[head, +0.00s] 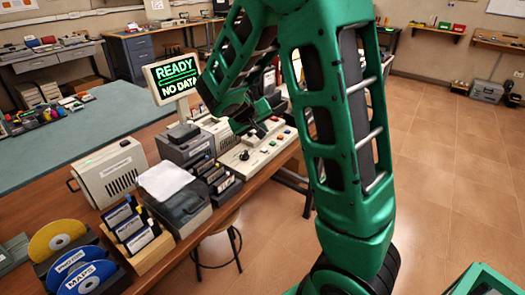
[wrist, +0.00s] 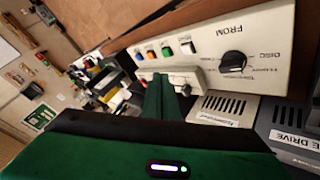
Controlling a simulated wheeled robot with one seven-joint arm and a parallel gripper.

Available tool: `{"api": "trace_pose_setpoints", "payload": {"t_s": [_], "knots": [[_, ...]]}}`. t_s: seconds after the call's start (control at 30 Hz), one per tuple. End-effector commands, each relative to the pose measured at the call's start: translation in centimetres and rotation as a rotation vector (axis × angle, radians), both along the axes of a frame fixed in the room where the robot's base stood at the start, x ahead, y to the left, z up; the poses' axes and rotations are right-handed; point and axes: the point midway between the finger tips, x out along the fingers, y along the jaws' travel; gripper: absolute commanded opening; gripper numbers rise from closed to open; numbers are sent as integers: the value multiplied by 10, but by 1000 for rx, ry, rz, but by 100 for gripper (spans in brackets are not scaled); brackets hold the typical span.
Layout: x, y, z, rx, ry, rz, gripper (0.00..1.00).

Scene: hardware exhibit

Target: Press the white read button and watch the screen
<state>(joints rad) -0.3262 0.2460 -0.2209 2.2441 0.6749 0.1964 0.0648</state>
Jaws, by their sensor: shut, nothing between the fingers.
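The cream control panel (head: 268,150) lies on the bench in the head view, with a dark knob (head: 244,155) and small coloured buttons. In the wrist view the panel (wrist: 205,25) has a black dial (wrist: 233,62) marked FROM and DISC, and a row of small orange, green and blue buttons. The screen (head: 172,77) reads READY, NO DATA in green.
Coloured discs (head: 88,277) stand at the front left. Open tiled floor (head: 450,180) lies to the right.

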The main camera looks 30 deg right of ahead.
Motion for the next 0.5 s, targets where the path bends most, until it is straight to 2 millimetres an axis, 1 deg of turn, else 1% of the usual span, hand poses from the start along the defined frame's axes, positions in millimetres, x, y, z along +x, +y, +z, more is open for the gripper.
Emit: {"api": "trace_pose_setpoints", "payload": {"t_s": [0.03,0.2,0.33,0.5], "knots": [[-1,0,-8,-1,4,0,0],[0,0,-28,0,3,0,0],[-1,-1,-40,-1,2,-1,0],[-1,-1,-49,-1,1,-1,0]]}}
